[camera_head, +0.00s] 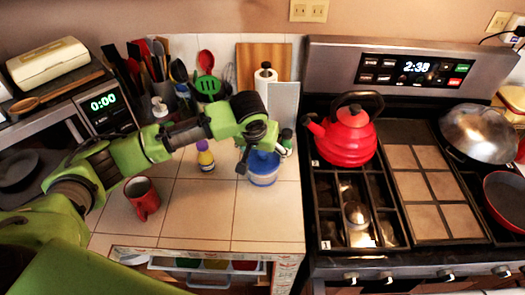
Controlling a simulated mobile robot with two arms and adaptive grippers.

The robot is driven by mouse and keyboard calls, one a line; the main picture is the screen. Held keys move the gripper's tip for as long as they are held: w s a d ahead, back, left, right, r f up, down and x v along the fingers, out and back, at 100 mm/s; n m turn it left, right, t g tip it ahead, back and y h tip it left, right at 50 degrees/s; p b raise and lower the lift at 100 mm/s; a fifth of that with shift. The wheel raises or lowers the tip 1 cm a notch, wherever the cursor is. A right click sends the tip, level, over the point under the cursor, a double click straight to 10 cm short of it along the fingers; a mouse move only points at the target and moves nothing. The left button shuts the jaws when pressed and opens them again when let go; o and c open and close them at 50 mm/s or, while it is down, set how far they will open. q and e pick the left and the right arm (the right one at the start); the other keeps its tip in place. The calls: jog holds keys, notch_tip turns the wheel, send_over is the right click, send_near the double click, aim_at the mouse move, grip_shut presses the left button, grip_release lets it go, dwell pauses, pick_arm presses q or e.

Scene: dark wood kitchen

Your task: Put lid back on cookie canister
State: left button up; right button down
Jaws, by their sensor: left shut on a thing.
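The cookie canister (263,176) is a round, pale container with blue on it, standing upright on the tiled counter left of the stove. My left gripper (260,154) comes in from the left and is right over the canister's top, with its fingers pointing down. It is shut on what looks like the lid, mostly hidden by the fingers. I cannot tell whether the lid touches the rim. My right gripper is not in view.
A red mug (142,198) stands on the counter's left part, and a yellow bottle with a purple top (205,157) stands left of the canister. A red kettle (350,136) is on the stove. The front tiles are clear.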

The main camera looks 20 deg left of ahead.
pick_arm(q)
jog(key=o, duration=1.2)
jog(key=shift+r+p, duration=3.55)
jog(key=shift+p, duration=0.65)
grip_shut()
jog(key=shift+f, duration=0.45)
